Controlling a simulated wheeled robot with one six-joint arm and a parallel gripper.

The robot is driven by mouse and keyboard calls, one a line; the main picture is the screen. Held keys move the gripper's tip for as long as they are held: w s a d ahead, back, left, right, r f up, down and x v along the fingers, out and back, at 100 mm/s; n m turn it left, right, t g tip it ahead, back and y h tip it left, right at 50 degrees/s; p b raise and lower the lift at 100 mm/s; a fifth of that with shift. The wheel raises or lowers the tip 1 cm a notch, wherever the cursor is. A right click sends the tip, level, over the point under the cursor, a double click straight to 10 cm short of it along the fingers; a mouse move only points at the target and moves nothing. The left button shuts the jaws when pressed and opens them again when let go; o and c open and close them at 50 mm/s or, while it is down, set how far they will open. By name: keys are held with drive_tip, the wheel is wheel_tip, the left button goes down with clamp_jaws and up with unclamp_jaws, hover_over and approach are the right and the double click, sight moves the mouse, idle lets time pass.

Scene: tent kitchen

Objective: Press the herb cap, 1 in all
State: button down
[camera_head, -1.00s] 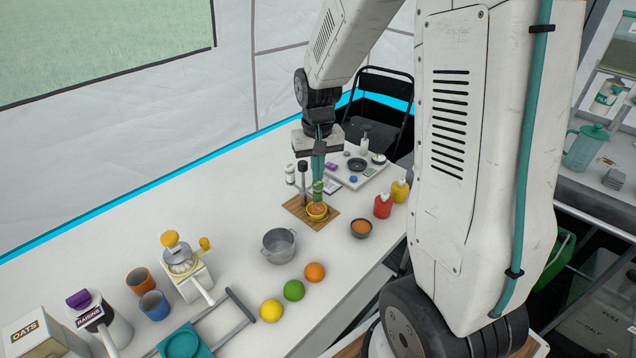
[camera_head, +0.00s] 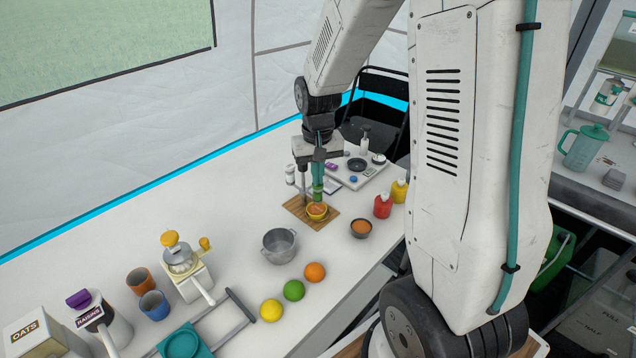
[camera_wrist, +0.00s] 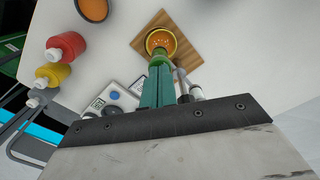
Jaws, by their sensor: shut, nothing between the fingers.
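The herb cap (camera_head: 317,193) is a small green piece just above a yellow bowl with orange contents (camera_head: 317,211), on a wooden board. In the wrist view the green cap (camera_wrist: 158,58) shows at the end of my fingers, in front of the bowl (camera_wrist: 160,41). My gripper (camera_head: 318,184) points down with its teal fingers shut and nothing between them. The fingertips (camera_wrist: 157,68) are at the cap's top and look to touch it. I cannot tell how far the cap is pressed, since the fingers partly hide it.
The wooden board (camera_head: 329,222) also bears a grey upright grinder (camera_head: 303,186) close beside my gripper. A white jar (camera_head: 290,174) stands behind. A grey pot (camera_head: 279,246), a small orange-filled bowl (camera_head: 360,229) and red (camera_head: 382,207) and yellow (camera_head: 399,191) bottles stand around.

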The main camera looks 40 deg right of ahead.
drive_tip(key=shift+f, duration=0.25)
drive_tip(key=shift+r, duration=0.45)
idle(0.4)
drive_tip(key=shift+r, duration=3)
